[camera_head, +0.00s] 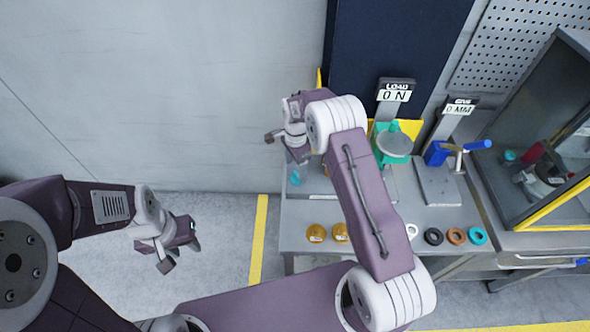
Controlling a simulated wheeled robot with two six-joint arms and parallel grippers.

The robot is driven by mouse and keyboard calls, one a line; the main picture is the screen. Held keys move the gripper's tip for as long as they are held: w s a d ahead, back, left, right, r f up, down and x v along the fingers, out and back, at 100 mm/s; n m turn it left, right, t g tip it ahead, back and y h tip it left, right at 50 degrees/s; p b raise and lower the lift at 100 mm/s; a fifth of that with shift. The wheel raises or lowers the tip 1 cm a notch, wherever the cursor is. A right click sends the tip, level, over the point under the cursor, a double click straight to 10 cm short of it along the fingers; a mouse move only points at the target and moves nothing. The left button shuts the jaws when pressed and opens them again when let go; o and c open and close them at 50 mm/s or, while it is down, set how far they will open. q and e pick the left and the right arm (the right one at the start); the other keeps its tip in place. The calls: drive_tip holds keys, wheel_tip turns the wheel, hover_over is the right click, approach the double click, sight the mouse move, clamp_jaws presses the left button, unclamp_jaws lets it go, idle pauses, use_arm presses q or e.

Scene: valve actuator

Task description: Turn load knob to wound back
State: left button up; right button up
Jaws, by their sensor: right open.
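A display (395,92) reading "LOAD 0 N" stands at the back of the grey bench. Below it is a teal device with a round grey-green top (394,144); I cannot tell whether this is the load knob. My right arm covers part of the bench just left of it. My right gripper (285,147) is open and empty, above the bench's back left part, left of and apart from the teal device. My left gripper (181,256) looks open and empty, over the floor left of the bench.
A second display (459,107) reading "0 MM" stands over a blue clamp-like tool (438,153). Several rings, one of them black (433,236), and yellow discs (316,233) lie along the bench front. A glass-sided cabinet (545,130) stands at right.

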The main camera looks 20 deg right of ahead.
sight(297, 173)
drive_tip(key=f, duration=0.2)
drive_tip(key=shift+s+d+f+p, duration=0.15)
drive_tip(key=shift+d+f+p, duration=0.05)
drive_tip(key=shift+f+p, duration=0.15)
drive_tip(key=shift+s+d+f, duration=0.25)
drive_tip(key=shift+f, duration=0.15)
drive_tip(key=shift+w+a+f, duration=0.1)
drive_tip(key=shift+w+a, duration=0.05)
drive_tip(key=shift+a, duration=0.05)
drive_tip(key=shift+w, duration=0.1)
drive_tip(key=c, duration=1.4)
use_arm(q)
drive_tip(key=shift+s+d+r, duration=0.15)
drive_tip(key=shift+r, duration=0.25)
drive_tip(key=shift+s+d+r, duration=0.1)
drive_tip(key=shift+d+r, duration=0.05)
drive_tip(key=shift+r, duration=0.2)
use_arm(e)
drive_tip(key=shift+o, duration=0.2)
use_arm(q)
drive_tip(key=shift+f, duration=0.2)
use_arm(e)
drive_tip(key=shift+n, duration=0.3)
